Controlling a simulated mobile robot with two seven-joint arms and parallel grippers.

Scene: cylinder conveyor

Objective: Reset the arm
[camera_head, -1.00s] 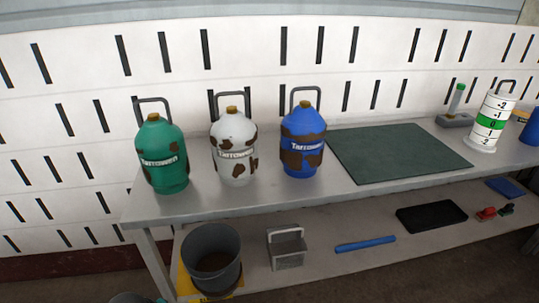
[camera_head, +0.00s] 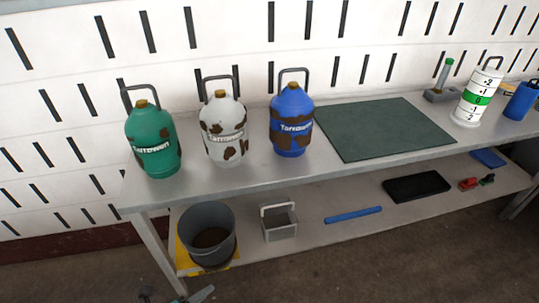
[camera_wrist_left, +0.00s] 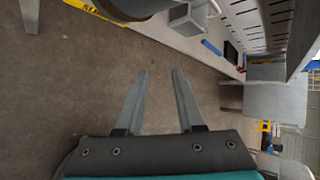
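My left gripper (camera_wrist_left: 158,100) is open and empty in the left wrist view, its two fingers apart over bare floor. In the head view only a small part of the left gripper (camera_head: 200,295) shows at the bottom edge, below and in front of the bench. My right gripper is in neither view. A green cylinder (camera_head: 153,135), a white cylinder (camera_head: 224,125) and a blue cylinder (camera_head: 291,115) stand upright in a row on the grey bench (camera_head: 190,189). The white and blue ones have brown patches.
A dark green mat (camera_head: 383,130) lies on the bench, with a white marked post (camera_head: 477,99) to its right. The lower shelf holds a grey bucket (camera_head: 206,235), a small metal box (camera_head: 280,226), a blue bar (camera_head: 353,215) and a black tray (camera_head: 416,186). The floor in front is clear.

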